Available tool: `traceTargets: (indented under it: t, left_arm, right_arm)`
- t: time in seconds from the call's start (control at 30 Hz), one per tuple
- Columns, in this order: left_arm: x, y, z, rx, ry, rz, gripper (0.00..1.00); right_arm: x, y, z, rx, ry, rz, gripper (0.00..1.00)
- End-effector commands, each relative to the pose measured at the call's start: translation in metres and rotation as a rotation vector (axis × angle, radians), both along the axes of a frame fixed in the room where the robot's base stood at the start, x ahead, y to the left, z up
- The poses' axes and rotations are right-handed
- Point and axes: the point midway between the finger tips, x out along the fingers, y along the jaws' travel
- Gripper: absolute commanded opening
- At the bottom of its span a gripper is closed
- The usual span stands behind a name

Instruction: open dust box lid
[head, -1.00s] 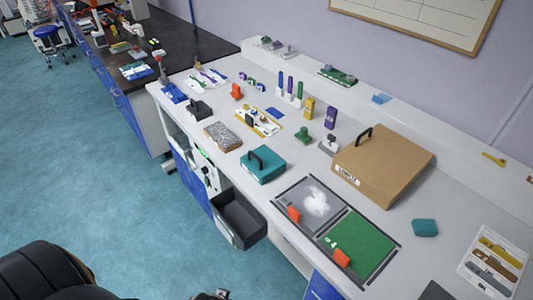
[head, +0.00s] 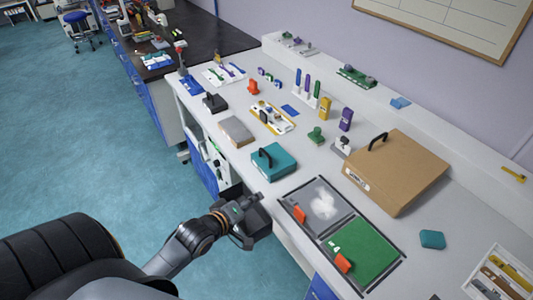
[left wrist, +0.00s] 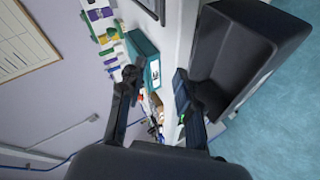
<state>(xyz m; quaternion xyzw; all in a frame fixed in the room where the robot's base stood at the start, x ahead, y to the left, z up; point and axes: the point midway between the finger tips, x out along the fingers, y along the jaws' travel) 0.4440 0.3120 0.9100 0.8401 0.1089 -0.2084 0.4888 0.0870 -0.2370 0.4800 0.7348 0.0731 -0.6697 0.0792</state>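No thing is clearly labelled as the dust box. In the head view, two framed panels lie in the counter: a grey one (head: 326,222) with white powder showing on it, and a green one (head: 368,246). Each has an orange-red tab, (head: 299,214) and (head: 344,263). A dark open bin (head: 259,226) sticks out from the counter front, and fills the right of the left wrist view (left wrist: 245,55). My left gripper (head: 252,217) is in front of the bin, partly hiding it. Its fingers are apart and empty in the left wrist view (left wrist: 155,92). My right gripper is not in view.
A teal case (head: 275,165) with a black handle stands behind the bin, left of the panels. A large brown box (head: 405,178) with a handle stands behind the panels. Small coloured items line the counter's back.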

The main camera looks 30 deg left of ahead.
Motion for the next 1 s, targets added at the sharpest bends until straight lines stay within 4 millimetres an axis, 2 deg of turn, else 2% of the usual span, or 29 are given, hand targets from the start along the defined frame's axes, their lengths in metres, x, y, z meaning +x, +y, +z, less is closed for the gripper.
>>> traceTargets:
  t: [0.03, 0.13, 0.3, 0.47, 0.57, 1.0]
  left_arm:
    - [0.008, 0.013, 0.005, -0.065, -0.053, 0.04, 0.34]
    - [0.021, 0.036, 0.021, -0.214, -0.167, 0.108, 0.34]
    - [0.031, 0.058, 0.039, -0.37, -0.282, 0.159, 0.34]
    - [0.043, 0.061, 0.042, -0.398, -0.301, 0.166, 0.34]
    - [0.058, 0.061, 0.04, -0.397, -0.301, 0.165, 0.34]
    - [0.143, 0.062, 0.025, -0.394, -0.298, 0.164, 0.34]
  right_arm:
    - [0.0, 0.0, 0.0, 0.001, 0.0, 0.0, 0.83]
    - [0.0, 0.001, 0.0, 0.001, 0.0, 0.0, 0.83]
    - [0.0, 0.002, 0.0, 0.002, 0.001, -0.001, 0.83]
    - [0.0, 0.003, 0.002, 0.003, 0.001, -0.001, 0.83]
    - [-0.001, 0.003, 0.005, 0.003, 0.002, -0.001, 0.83]
    - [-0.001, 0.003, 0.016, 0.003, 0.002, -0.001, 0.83]
